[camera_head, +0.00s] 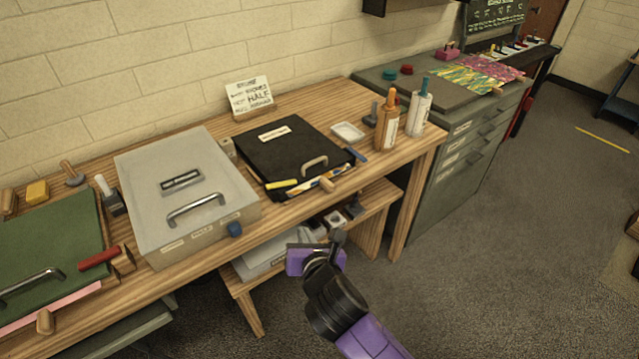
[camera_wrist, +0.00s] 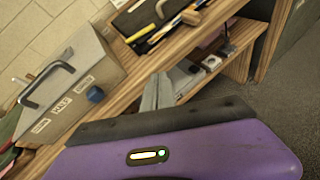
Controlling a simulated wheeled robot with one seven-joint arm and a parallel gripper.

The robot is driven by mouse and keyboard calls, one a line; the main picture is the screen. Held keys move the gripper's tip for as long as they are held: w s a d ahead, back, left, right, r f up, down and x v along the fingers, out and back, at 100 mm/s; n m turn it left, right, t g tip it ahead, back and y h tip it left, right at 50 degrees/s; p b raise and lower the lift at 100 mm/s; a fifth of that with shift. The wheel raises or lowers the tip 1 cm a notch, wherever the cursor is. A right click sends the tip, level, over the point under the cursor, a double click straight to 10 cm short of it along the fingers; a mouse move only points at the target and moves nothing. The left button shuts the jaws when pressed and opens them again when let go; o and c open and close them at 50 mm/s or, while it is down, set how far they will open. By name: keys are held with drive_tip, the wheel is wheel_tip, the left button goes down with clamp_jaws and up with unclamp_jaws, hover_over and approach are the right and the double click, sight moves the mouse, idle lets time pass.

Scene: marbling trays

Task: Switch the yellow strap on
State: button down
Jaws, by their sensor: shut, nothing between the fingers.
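My gripper (camera_head: 338,237) is shut and empty, in front of the bench at about the height of its lower shelf. Its grey fingers also show in the wrist view (camera_wrist: 159,92). No yellow strap can be made out for certain. A short yellow strip (camera_head: 282,184) lies at the front edge of the black lidded tray; it also shows in the wrist view (camera_wrist: 141,34). Small pale boxes (camera_head: 335,219) with dark tops stand on the lower shelf beyond my gripper. They also show in the wrist view (camera_wrist: 211,62), too small to tell any switch setting.
The wooden bench (camera_head: 375,83) bears a grey lidded box (camera_head: 143,173), the black tray (camera_head: 263,143), a green-topped tray (camera_head: 55,240) and bottles (camera_head: 388,122). Its lower shelf (camera_head: 377,199) is partly hidden by my arm. Open floor (camera_head: 500,240) lies to the right.

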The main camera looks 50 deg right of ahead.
wheel_tip(320, 180, up, 3)
drive_tip(key=d+n+t, duration=0.1)
drive_tip(key=n, duration=0.2)
drive_tip(key=h, duration=0.1)
approach(289, 181)
drive_tip(key=x, duration=0.5)
drive_tip(key=shift+d+f+p, duration=0.1)
drive_tip(key=shift+f+p, duration=0.1)
drive_tip(key=shift+p, duration=0.2)
drive_tip(key=shift+r, duration=0.1)
